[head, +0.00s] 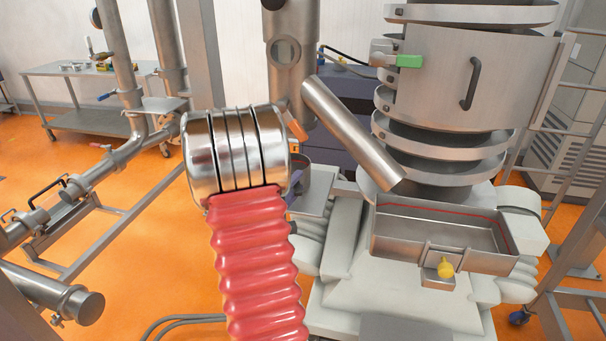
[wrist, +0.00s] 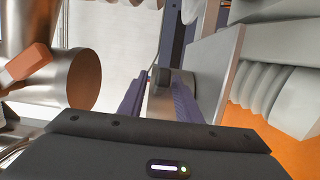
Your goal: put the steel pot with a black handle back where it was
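A large steel drum with a black handle (head: 473,83) stands upright at the right in the head view. It is the only steel vessel with a black handle that I can make out, and I cannot tell whether it is the task's pot. In the wrist view, the two purple fingers of my gripper (wrist: 158,105) stand apart with a gap between them. A small dark round part (wrist: 176,82) shows just beyond the fingers, and I cannot tell whether they touch it.
A steel tray (head: 405,238) with a yellow knob (head: 445,268) sits below the drum. A slanted steel pipe (head: 352,135) stands between my arm and the drum. A steel side table (head: 85,69) with small items is at the back left. Orange floor (head: 150,260) shows at left.

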